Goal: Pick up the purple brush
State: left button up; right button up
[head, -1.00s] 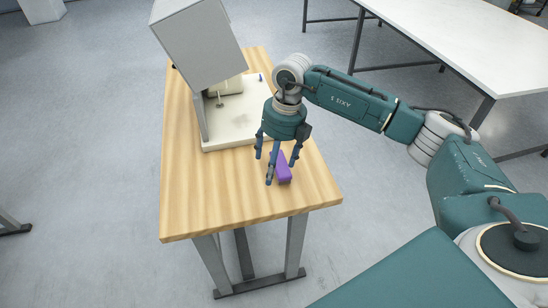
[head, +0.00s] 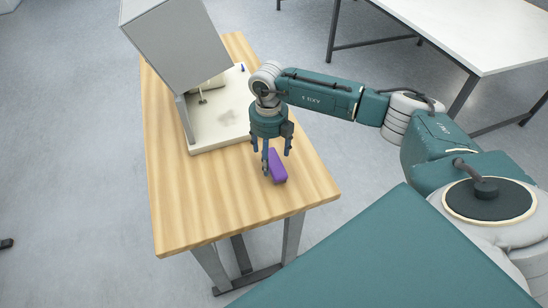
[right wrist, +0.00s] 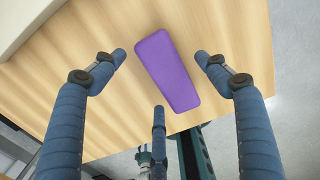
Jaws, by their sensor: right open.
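The purple brush (head: 277,168) lies on the wooden table near its front right part. In the right wrist view the brush (right wrist: 167,70) is a plain purple block lying slantwise between my open fingers. My right gripper (head: 270,160) is open and points down, just above and beside the brush; one finger overlaps its left edge in the head view. In the right wrist view the fingers of the right gripper (right wrist: 162,75) stand apart around the brush, with no visible contact. The left gripper is not in view.
A machine with a grey raised cover (head: 178,45) and a pale, stained base (head: 215,138) stands on the table (head: 200,205) behind the brush. The table's front is clear. A white table (head: 455,30) stands at the back right.

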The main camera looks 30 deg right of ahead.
notch_tip(320, 180, down, 2)
jog(key=shift+s+f, duration=0.1)
jog(key=shift+f, duration=0.2)
jog(key=shift+c, duration=1.1)
jog(key=c, duration=0.8)
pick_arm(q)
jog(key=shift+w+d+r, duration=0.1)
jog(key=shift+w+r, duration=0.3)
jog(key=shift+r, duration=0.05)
pick_arm(e)
jog(key=c, duration=0.4)
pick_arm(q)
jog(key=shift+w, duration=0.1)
